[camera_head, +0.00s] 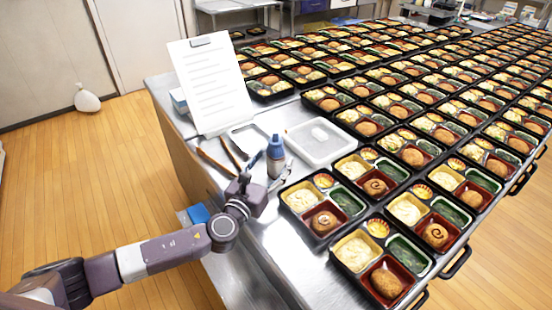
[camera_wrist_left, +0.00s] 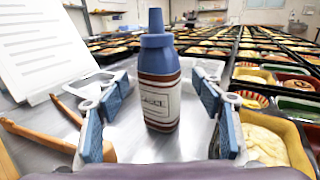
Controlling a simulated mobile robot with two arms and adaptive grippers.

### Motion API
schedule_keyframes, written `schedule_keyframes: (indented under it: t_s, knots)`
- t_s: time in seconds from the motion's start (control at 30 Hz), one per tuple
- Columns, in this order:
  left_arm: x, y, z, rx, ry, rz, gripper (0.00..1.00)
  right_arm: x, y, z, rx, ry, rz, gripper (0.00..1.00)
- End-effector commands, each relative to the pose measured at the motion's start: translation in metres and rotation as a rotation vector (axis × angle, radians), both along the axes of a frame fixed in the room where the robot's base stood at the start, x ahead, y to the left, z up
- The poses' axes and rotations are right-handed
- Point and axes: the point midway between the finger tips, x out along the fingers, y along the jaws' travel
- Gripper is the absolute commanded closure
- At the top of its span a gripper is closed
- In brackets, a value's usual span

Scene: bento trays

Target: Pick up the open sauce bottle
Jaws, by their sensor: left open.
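The sauce bottle (camera_head: 276,156) stands upright on the metal table, with a blue nozzle top and a brown body with a pale label. It also shows in the left wrist view (camera_wrist_left: 159,85), midway between the two fingers. My left gripper (camera_head: 266,182) is just in front of the bottle at the near table edge. In the left wrist view the left gripper (camera_wrist_left: 163,115) is open, with its blue finger pads apart on both sides of the bottle and a gap at each side. My right gripper is not in view.
Wooden utensils (camera_head: 217,160) and a clipboard sheet (camera_head: 208,85) are left of the bottle. A white lidded tray (camera_head: 322,142) is behind it at the right. Filled bento trays (camera_head: 325,207) crowd the table to the right, close to the gripper.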

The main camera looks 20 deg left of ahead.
Motion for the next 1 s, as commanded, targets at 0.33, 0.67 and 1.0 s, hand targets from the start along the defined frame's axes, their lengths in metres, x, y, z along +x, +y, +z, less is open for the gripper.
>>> schedule_keyframes:
  t_s: [0.33,0.67,1.0]
  knots:
    - [0.026,-0.003,-0.001,-0.001,0.001,0.0,0.39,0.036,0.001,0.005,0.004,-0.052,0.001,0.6]
    - [0.025,-0.002,-0.001,0.0,0.001,0.0,0.58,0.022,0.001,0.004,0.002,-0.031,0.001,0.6]
    - [0.026,-0.002,0.0,0.0,-0.001,0.001,0.69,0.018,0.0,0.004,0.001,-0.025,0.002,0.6]
